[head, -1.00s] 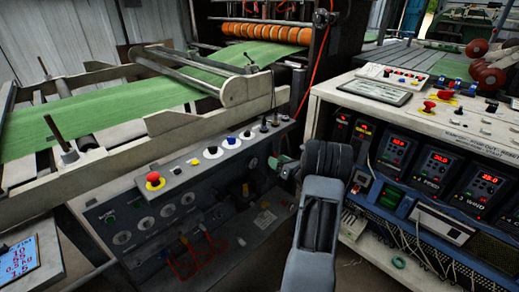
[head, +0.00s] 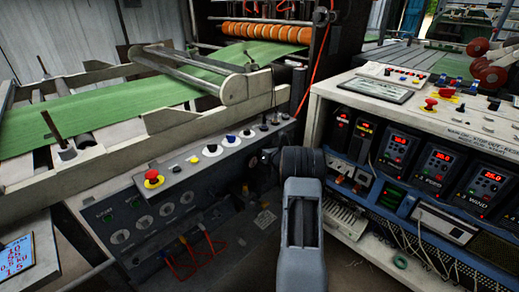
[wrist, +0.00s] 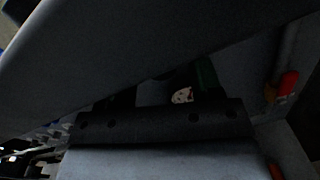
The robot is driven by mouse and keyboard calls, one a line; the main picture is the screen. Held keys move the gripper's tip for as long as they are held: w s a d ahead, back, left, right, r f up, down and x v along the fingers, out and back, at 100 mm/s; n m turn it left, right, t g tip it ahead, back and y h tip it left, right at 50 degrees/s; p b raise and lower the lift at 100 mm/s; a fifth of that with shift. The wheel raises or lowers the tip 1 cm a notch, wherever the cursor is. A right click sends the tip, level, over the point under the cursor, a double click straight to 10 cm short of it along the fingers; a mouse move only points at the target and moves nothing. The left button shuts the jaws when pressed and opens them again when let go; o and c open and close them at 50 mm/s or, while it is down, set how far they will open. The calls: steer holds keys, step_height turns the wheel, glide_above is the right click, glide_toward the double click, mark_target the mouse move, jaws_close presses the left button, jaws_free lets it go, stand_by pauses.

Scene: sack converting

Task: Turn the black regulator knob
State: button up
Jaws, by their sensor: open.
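I cannot make out the black regulator knob for certain in either view. The lower front of the grey control panel (head: 150,215), right of its round dials, is in deep shadow and partly behind my arm. My gripper (wrist: 165,92) shows dark in the wrist view, its jaws apart, with a small pale patch between them that I cannot identify. Nothing is visibly held. In the head view my arm reaches forward to the panel's right end, and its wrist hides most of the gripper. Whether the gripper touches anything cannot be told.
A red emergency button (head: 152,176) stands on the panel's sloped top. Red-handled parts (head: 187,250) sit low beneath it. A white cabinet with lit red displays (head: 437,160) stands close on the right, with loose cables below. Green sheet (head: 130,97) runs over the machine behind.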

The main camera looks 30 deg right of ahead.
steer(key=shift+c, duration=0.3)
steer(key=c, duration=0.9)
steer(key=shift+o, duration=0.2)
steer(key=shift+f+n+b, duration=0.15)
steer(key=shift+n+b, duration=0.15)
steer(key=shift+b, duration=0.25)
steer(key=shift+n+b, duration=3.4)
steer(key=shift+b, duration=1)
